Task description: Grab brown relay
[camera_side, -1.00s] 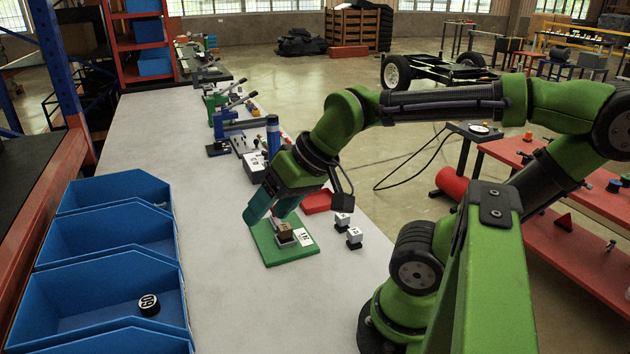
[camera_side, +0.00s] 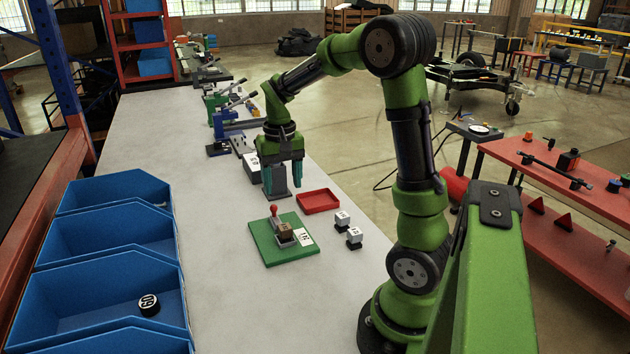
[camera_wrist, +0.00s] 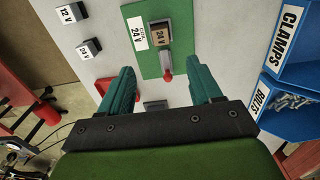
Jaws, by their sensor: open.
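The brown relay (camera_side: 284,229) sits in a grey socket (camera_side: 292,239) on the green board (camera_side: 268,246), beside a label and a small red-knobbed lever (camera_side: 274,211). In the wrist view the brown relay (camera_wrist: 161,36) is near the top, next to a "24 V" label, with the red-tipped lever (camera_wrist: 166,68) just below it. My gripper (camera_side: 284,188) points down above the table behind the board, apart from the relay. Its teal fingers (camera_wrist: 163,84) are spread wide and nothing is seen held between them.
Two white-topped relays (camera_side: 348,228), marked 12 V and 24 V in the wrist view, stand right of the board. A red tray (camera_side: 319,201) lies behind them. The table between is clear.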

